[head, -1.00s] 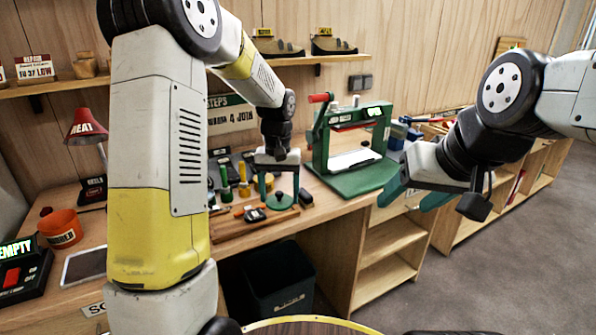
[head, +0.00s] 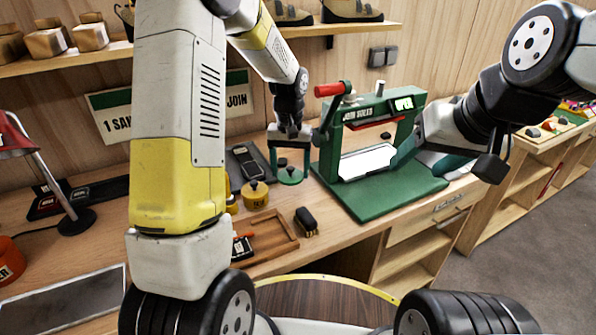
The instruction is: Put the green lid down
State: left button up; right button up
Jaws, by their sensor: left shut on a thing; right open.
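The green lid (head: 291,178) is a small round disc at the lower ends of my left gripper's fingers. My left gripper (head: 290,172) points down and is shut on the lid, above the bench between the yellow pot and the green press. I cannot tell whether the lid touches the bench top. A yellow pot (head: 256,197) with a knobbed top stands just left of and nearer than the lid. My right gripper (head: 425,165) is open and empty, in front of the right side of the press.
The green press (head: 392,195) with a red-ended handle and an "OPEN" sign stands right of the lid. A wooden tray (head: 270,238) and a black brush-like object (head: 306,222) lie nearer. A dark flat device (head: 247,162) lies behind the pot. Bare bench shows around the brush.

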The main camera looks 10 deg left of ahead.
aim_at(291, 194)
pick_arm(q)
jog(key=shift+f, duration=2.95)
jog(key=shift+f, duration=0.1)
jog(key=o, duration=1.3)
notch_tip(291, 194, up, 12)
jog(key=shift+r, duration=0.1)
jog(key=s+a+r+t+h, duration=0.1)
jog(key=s+a+r+t, duration=0.15)
jog(key=s+r, duration=0.7)
jog(key=s+r+t, duration=0.1)
jog(key=s, duration=0.3)
jog(key=s+r+t, duration=0.1)
jog(key=s+r, duration=0.1)
jog(key=s, duration=0.3)
jog(key=s+r+t+h, duration=0.1)
jog(key=s, duration=0.4)
jog(key=shift+a+r+m+t, duration=0.15)
jog(key=shift+a+m+t, duration=0.05)
jog(key=shift+m+t, duration=0.15)
